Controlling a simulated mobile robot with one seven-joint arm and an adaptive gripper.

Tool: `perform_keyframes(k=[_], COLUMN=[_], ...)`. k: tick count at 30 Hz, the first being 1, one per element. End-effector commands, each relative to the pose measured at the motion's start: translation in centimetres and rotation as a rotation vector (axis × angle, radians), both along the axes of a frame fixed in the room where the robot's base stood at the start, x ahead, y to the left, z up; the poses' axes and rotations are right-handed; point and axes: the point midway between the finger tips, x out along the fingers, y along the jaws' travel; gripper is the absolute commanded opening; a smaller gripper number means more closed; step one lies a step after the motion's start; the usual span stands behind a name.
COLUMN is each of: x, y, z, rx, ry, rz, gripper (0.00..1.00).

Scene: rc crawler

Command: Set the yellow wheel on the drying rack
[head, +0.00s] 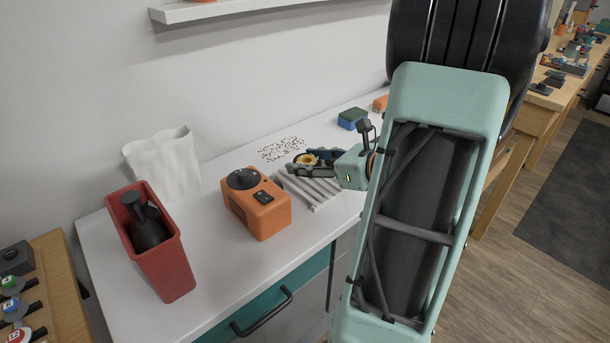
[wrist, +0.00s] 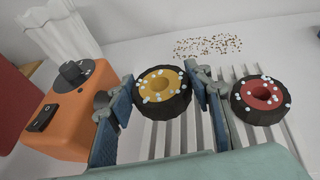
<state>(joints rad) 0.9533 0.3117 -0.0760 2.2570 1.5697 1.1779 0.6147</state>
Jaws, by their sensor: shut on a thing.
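The yellow wheel (wrist: 162,84), a black tyre with a yellow hub and pale drops on it, is between the two fingers of my gripper (wrist: 155,88), which is shut on it. In the head view the yellow wheel (head: 306,159) and my gripper (head: 311,165) are over the far part of the drying rack (head: 312,192). The rack is a set of pale parallel slats, also in the wrist view (wrist: 165,138). I cannot tell whether the wheel touches the slats. A red-hubbed wheel (wrist: 262,98) with drops lies on the rack to the right.
An orange machine (head: 258,203) with a dark knob stands left of the rack. A red bin (head: 163,252) with a dark bottle and a white crumpled bag (head: 163,163) are further left. Small brown bits (head: 281,148) lie behind the rack. A green-blue block (head: 352,118) is at the back.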

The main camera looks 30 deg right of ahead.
Motion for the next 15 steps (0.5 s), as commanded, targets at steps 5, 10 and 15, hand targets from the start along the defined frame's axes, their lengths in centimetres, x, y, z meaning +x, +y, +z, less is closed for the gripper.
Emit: perform_keyframes(k=[5, 10, 15], x=[0.8, 0.8, 0.8], y=[0.1, 0.1, 0.1], z=[-2.0, -4.0, -3.9], rx=[0.003, 0.002, -0.001], ry=[0.003, 0.001, -0.001], rz=[0.000, -0.001, 0.000], gripper=[0.23, 0.23, 0.23])
